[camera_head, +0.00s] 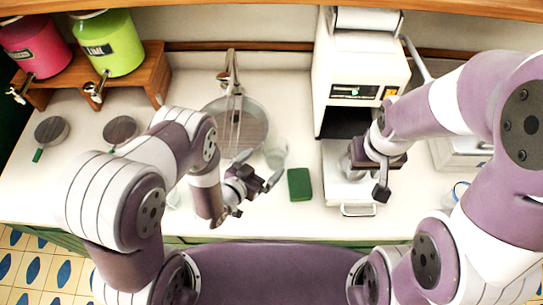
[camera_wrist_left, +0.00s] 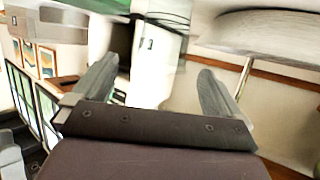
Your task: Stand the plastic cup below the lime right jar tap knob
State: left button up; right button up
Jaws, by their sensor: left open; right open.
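The lime jar (camera_head: 108,42) stands on a wooden stand at the back left, beside a pink jar (camera_head: 35,45). The lime jar's metal tap knob (camera_head: 94,92) sticks out at its lower front. A clear cup (camera_head: 276,152) stands on the counter just right of the sink; I cannot tell if it is the plastic cup. My left gripper (camera_head: 259,170) is open and empty just in front of that cup; its open fingers (camera_wrist_left: 156,85) also show in the left wrist view. My right gripper (camera_head: 372,175) is open, beside a partly hidden clear vessel (camera_head: 347,166) at the machine.
Two round dark-topped things (camera_head: 52,130) (camera_head: 120,130) lie on the counter before the jar stand. The sink (camera_head: 255,125) and its faucet (camera_head: 233,85) lie mid-counter. A green sponge (camera_head: 299,184) lies right of my left gripper. A white machine (camera_head: 345,75) stands further right.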

aim_at(268, 158)
pick_arm(q)
jog(key=b+x, duration=0.1)
jog(key=x, duration=0.1)
jog(key=b+x, duration=0.2)
jog(key=x, duration=0.1)
jog(key=shift+w+a+f, duration=0.15)
jog(key=shift+w+f, duration=0.1)
jog(key=shift+f, duration=0.05)
jog(key=shift+w+d, duration=0.35)
jog(key=shift+d, duration=0.05)
jog(key=shift+a+r, duration=0.1)
jog(key=shift+a, duration=0.05)
jog(key=c, duration=0.8)
jog(key=shift+c, duration=0.5)
